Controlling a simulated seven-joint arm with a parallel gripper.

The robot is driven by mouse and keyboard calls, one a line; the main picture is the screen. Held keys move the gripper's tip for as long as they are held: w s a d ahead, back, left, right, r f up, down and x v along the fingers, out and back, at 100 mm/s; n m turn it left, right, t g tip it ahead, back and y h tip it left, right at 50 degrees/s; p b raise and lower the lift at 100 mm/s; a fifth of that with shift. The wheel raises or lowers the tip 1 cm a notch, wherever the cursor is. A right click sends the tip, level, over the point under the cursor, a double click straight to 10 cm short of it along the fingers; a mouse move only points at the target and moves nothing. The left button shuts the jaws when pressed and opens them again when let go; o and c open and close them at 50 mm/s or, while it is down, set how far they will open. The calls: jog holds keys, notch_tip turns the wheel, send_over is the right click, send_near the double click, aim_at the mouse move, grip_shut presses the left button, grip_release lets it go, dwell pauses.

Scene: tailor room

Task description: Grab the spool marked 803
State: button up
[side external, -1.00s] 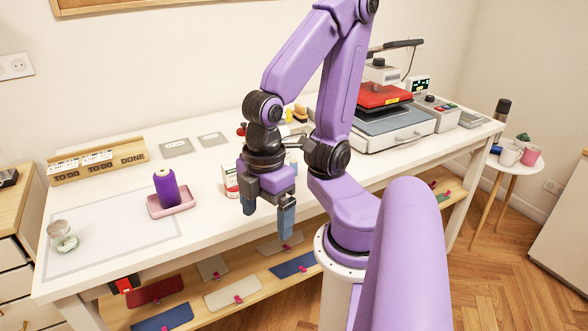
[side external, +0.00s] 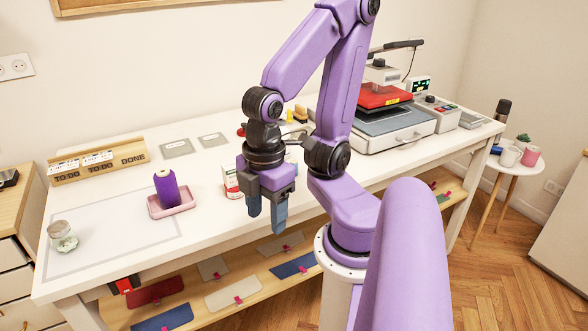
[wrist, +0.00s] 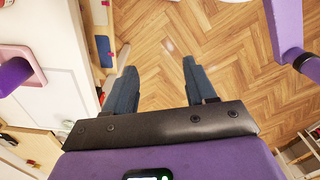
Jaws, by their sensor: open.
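A purple spool (side external: 167,187) stands upright in a pink tray (side external: 183,206) on the left part of the white table. No number can be read on it. The spool shows partly at the left edge of the wrist view (wrist: 14,75), with part of the tray (wrist: 22,52) around it. My gripper (side external: 267,216) points down, to the right of the spool and well apart from it, near the table's front edge. In the wrist view my gripper (wrist: 160,68) is open, with only wood floor between its fingers.
A white and red box (side external: 230,181) stands just left of my gripper, behind it. A glass jar (side external: 62,236) is at the table's left end. A wooden card holder (side external: 98,165) and a heat press (side external: 385,112) stand farther back. Under the table is a shelf with several coloured pieces (side external: 232,292).

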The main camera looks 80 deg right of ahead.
notch_tip(320, 180, up, 4)
jog(key=w+d+m+t, duration=0.2)
jog(key=w+m, duration=0.1)
jog(key=w, duration=0.6)
jog(key=w+d+m+t, duration=0.2)
jog(key=w+m, duration=0.2)
jog(key=w, duration=0.4)
jog(key=w+d+m+t+h, duration=0.1)
jog(key=w+d+m+h, duration=0.15)
jog(key=w+d, duration=0.35)
jog(key=w+d+m+t+h, duration=0.15)
jog(key=w+d+m, duration=0.25)
jog(key=d, duration=0.4)
jog(key=m+h, duration=0.7)
jog(key=m, duration=0.4)
send_over(295, 162)
jog(key=s+a, duration=0.3)
jog(key=a, duration=0.1)
jog(key=shift+n, duration=0.35)
jog(key=f, duration=1.6)
jog(key=shift+w+d+f, duration=0.25)
jog(key=shift+w+d, duration=0.05)
jog(key=shift+w, duration=0.05)
jog(key=shift+x, duration=3.75)
